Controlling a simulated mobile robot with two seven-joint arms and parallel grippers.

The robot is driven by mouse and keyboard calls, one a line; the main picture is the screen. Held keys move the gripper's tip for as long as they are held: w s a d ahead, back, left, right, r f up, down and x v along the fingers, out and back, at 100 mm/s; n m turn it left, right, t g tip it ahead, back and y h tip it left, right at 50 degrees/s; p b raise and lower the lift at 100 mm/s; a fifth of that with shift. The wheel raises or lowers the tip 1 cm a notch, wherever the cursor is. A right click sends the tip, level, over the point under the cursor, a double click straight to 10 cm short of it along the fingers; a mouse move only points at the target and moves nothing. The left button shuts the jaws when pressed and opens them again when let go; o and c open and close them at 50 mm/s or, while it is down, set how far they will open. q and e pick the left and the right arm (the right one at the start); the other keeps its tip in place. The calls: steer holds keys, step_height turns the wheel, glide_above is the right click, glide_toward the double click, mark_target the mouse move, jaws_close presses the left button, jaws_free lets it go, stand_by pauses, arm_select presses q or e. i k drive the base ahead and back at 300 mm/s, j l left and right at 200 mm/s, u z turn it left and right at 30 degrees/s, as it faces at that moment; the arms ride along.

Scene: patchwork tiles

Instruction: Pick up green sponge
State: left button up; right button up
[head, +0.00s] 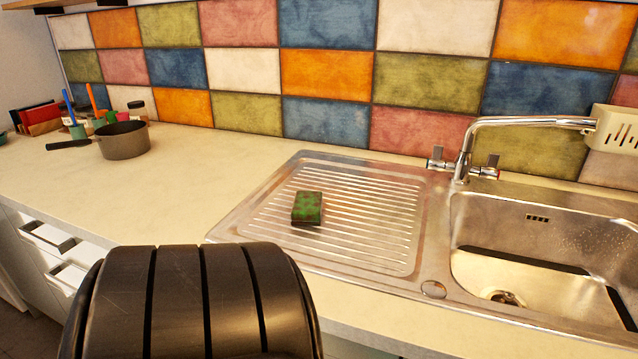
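A green sponge (307,208) with a darker side lies flat on the ribbed metal drainboard (370,222), left of the sink basin. Nothing touches it from above. A large black rounded part of my own body fills the bottom left of the head view, in front of the counter's edge. Neither of my grippers shows in this view.
The sink basin (540,262) with a chrome faucet (466,150) is at the right. A dark pot (124,141) stands at the back left of the counter (190,190), near cups with utensils and small jars. The counter between pot and drainboard is clear.

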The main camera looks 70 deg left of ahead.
mark_target(307, 206)
steer(key=u, duration=2.35)
